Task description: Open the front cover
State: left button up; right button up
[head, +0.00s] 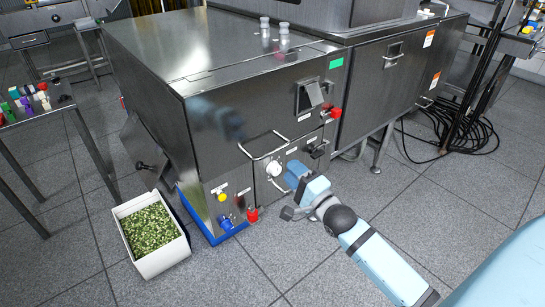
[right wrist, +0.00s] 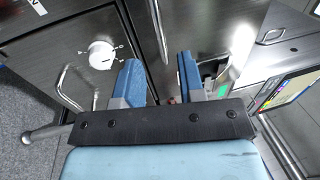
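The front of the steel machine (head: 215,155) has a cover panel (head: 266,195) with a white round knob (head: 274,168) and a bent metal bar handle (head: 262,146) above it. The cover looks closed. My right gripper (head: 292,170) is just right of the knob, close to the front. In the right wrist view its two blue fingers (right wrist: 158,66) stand apart with nothing visible held between them. That view also shows the knob (right wrist: 102,55) left of the fingers and a bar handle (right wrist: 75,88) further left. My left gripper is not in view.
A white bin of green pieces (head: 152,234) stands on the floor at the machine's left. Red (head: 252,214) and blue (head: 226,224) fittings stick out low on the front. A side table (head: 30,115) is at left; cables (head: 470,135) lie at right. Floor in front is clear.

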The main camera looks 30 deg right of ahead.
aim_at(273, 152)
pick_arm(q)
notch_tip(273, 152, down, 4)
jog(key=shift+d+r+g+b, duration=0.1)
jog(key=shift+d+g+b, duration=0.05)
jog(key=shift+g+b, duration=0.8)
pick_arm(e)
jog(key=x, duration=0.8)
jog(key=shift+w, duration=0.3)
jog(key=shift+a, duration=0.1)
grip_shut()
